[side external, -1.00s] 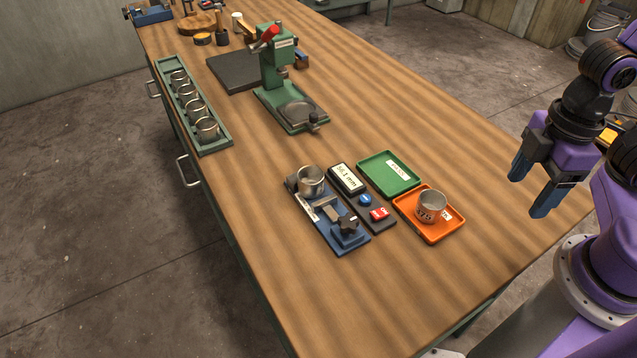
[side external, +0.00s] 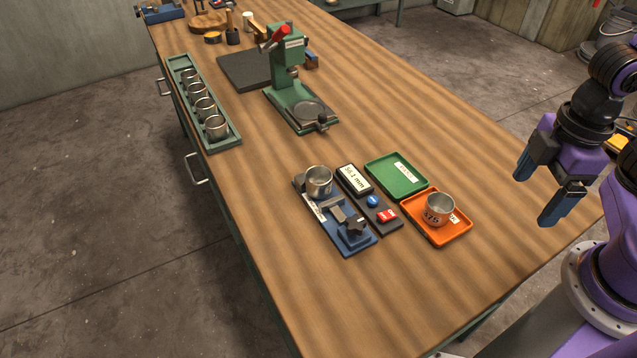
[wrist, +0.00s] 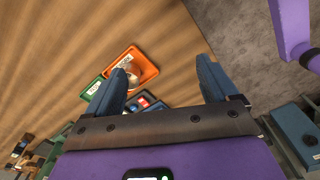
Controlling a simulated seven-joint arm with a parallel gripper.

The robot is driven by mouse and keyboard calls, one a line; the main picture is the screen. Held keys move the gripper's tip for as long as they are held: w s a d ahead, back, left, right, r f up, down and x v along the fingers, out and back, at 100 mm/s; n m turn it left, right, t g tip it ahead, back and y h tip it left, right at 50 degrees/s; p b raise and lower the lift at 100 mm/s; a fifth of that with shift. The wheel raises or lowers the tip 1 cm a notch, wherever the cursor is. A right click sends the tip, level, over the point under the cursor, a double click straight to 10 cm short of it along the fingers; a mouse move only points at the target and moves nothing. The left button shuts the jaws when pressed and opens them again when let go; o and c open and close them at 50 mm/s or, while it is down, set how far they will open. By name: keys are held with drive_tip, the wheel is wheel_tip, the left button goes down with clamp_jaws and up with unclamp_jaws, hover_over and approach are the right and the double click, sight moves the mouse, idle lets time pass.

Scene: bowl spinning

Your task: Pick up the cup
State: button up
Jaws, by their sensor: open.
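Several metal cups are in view. One cup (side external: 439,209) with dark lettering stands upright in the orange tray (side external: 462,233). A second cup (side external: 319,181) sits on the blue fixture (side external: 341,243), left of a small display. More cups (side external: 216,128) stand in a row in the long green rack (side external: 232,143). My gripper (side external: 534,200) is open and empty, to the right of the orange tray and apart from it. In the wrist view the fingers (wrist: 162,66) are spread, and the orange tray (wrist: 150,71) shows beyond them, with its cup partly hidden by the left finger.
An empty green tray (side external: 396,175) lies beside the orange one. A dark panel (side external: 362,191) with a display and red and blue buttons lies left of the trays. A green press (side external: 285,85) stands farther back. The table front is clear.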

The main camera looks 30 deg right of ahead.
drive_tip(key=w+a+r+m, duration=0.4)
drive_tip(key=w+a+m, duration=0.9)
drive_tip(key=w+m, duration=0.25)
drive_tip(key=m, duration=1.5)
hover_over(321, 170)
drive_tip(key=s, duration=0.2)
drive_tip(key=shift+w+a+f, duration=0.1)
drive_tip(key=shift+a+f, duration=0.1)
drive_tip(key=shift+f, duration=2.6)
drive_tip(key=shift+s+a+f, duration=0.1)
drive_tip(key=shift+a+f, duration=0.05)
drive_tip(key=shift+f, duration=2.7)
drive_tip(key=shift+w+a+f, duration=0.1)
drive_tip(key=shift+a+f, duration=0.1)
drive_tip(key=shift+f, duration=2.6)
drive_tip(key=c, duration=1.2)
drive_tip(key=shift+r, duration=0.15)
